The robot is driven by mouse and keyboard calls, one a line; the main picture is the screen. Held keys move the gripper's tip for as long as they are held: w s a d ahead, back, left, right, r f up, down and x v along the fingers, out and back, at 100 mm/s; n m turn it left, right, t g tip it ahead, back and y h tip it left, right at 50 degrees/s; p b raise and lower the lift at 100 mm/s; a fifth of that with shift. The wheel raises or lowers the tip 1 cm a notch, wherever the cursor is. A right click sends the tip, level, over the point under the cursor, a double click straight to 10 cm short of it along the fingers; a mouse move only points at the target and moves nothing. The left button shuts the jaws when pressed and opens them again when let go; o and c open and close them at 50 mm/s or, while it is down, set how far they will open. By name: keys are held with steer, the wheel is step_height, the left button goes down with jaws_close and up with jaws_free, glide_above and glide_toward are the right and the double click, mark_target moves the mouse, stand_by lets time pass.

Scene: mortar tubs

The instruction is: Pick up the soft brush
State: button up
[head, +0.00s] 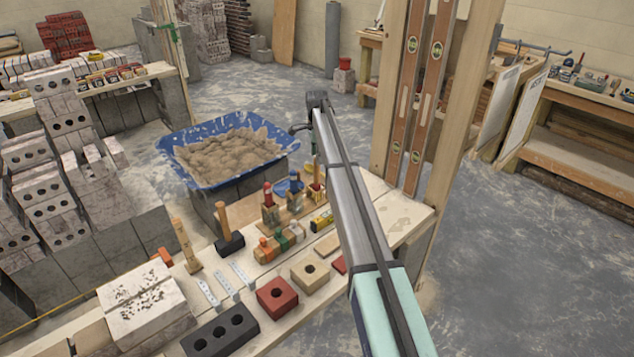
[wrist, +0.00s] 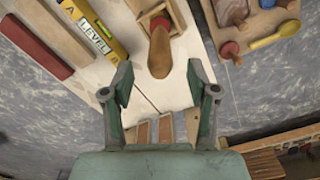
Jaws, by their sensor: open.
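A tool with a rounded wooden handle (wrist: 160,52) stands in a small wooden holder in the wrist view, its handle pointing up at the camera. It may be the soft brush, but its lower end is hidden. My gripper (wrist: 160,86) is open and empty, its fingers apart just below the handle in the picture, not closed around it. In the head view several handled tools stand in holders on the bench, among them a red-topped one (head: 268,194), a blue-topped one (head: 295,183) and a tan one (head: 317,190). My arm partly hides that area.
A yellow level (head: 321,221) lies on the bench, also seen in the wrist view (wrist: 97,28). A blue mortar tub (head: 190,178) is behind. Upright levels (head: 422,100) stand right.

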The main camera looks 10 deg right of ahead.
steer(key=p, duration=0.2)
glide_above(316, 183)
steer(key=w, duration=0.1)
steer(key=shift+d+f, duration=0.15)
steer(key=shift+f, duration=3.5)
jaws_close()
